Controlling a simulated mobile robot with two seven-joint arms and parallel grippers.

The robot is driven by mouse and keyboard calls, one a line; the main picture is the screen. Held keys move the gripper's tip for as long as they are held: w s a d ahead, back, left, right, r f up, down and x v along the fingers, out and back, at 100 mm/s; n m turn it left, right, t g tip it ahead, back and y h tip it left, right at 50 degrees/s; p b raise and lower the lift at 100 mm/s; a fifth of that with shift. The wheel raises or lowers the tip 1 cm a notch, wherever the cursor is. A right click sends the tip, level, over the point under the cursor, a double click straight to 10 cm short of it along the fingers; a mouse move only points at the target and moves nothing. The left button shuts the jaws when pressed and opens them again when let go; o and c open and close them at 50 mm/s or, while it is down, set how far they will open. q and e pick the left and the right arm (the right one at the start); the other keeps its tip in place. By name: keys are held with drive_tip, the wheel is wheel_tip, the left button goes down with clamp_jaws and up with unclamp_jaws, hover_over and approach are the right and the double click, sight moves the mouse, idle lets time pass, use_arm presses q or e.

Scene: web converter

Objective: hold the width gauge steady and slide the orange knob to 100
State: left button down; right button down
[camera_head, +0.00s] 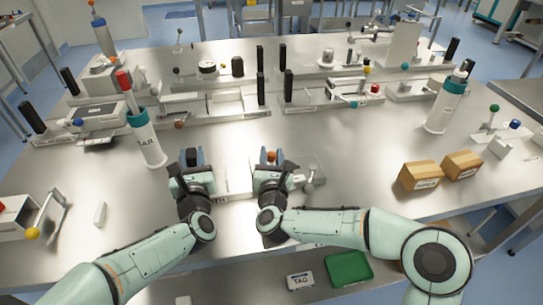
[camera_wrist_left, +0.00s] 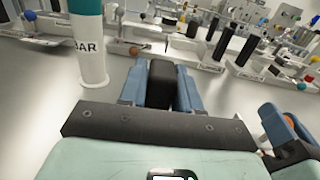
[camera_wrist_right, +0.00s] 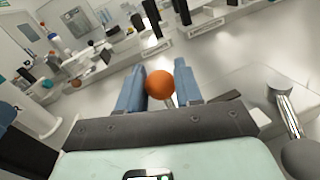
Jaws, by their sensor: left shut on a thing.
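The width gauge (camera_head: 237,180) lies on the metal table at front centre, partly hidden by my grippers. Its black end post (camera_wrist_left: 162,85) is between the blue fingers of my left gripper (camera_head: 191,159), which is shut on it. The orange knob (camera_head: 270,157) stands at my right gripper (camera_head: 272,163). In the right wrist view the orange knob (camera_wrist_right: 160,84) shows between the two fingertips, on a thin stem. The right fingers stand apart on either side of it. The gauge's scale cannot be read.
A white bottle with a teal band (camera_head: 147,140) stands left of my left gripper. Two cardboard boxes (camera_head: 420,176) lie to the right. Several similar devices with coloured knobs line the back. A silver lever (camera_wrist_right: 288,112) is close to the right gripper.

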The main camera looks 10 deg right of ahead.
drive_tip(key=shift+d, duration=1.8)
drive_tip(key=c, duration=0.8)
unclamp_jaws()
drive_tip(key=shift+a, duration=0.1)
drive_tip(key=shift+s+a, duration=0.15)
drive_tip(key=shift+s, duration=0.35)
drive_tip(key=s, duration=0.3)
drive_tip(key=s+a, duration=0.1)
drive_tip(key=s, duration=0.7)
drive_tip(key=shift+a, duration=0.3)
